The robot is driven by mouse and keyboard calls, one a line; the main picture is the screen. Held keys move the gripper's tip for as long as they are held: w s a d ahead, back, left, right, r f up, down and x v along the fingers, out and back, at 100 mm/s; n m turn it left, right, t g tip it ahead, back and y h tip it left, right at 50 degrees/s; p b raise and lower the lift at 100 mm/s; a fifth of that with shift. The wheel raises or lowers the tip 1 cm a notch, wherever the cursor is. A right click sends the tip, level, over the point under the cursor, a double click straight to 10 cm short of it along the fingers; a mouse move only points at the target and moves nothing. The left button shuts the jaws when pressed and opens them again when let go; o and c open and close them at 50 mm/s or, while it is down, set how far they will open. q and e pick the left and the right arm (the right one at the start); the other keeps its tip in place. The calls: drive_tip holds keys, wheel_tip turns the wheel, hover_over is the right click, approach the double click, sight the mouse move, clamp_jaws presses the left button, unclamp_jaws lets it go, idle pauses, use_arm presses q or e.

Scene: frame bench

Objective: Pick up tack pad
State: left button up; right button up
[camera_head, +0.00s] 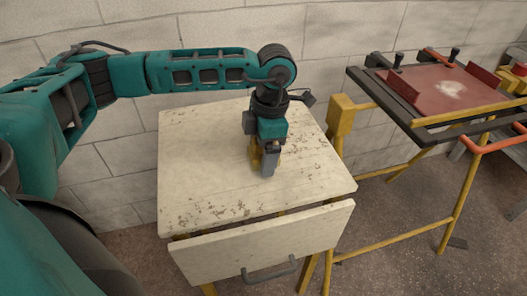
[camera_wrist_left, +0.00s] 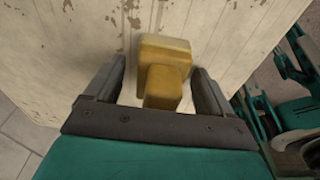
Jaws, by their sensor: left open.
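The tack pad appears to be the yellow stepped block (camera_wrist_left: 164,72) on the pale worn tabletop. In the left wrist view it stands between the two fingers of my left gripper (camera_wrist_left: 160,68), with a visible gap on each side. In the head view my left gripper (camera_head: 264,168) points down over the middle of the table, and part of the yellow block (camera_head: 254,154) shows beside its fingers. The gripper is open around the block. The rest of the block is hidden behind the gripper in the head view. My right gripper is not seen.
The worn table (camera_head: 205,150) is otherwise bare, with a drawer (camera_head: 265,243) at its front, slightly out. A yellow-legged frame bench (camera_head: 440,95) with a dark red panel stands to the right. A block wall (camera_head: 350,30) is close behind.

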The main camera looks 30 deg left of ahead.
use_arm(q)
drive_tip(key=shift+c, duration=0.5)
drive_tip(key=c, duration=1)
drive_tip(key=shift+r, duration=0.1)
drive_tip(key=shift+c, duration=0.2)
wheel_tip(320, 180, up, 20)
drive_tip(key=p, duration=0.3)
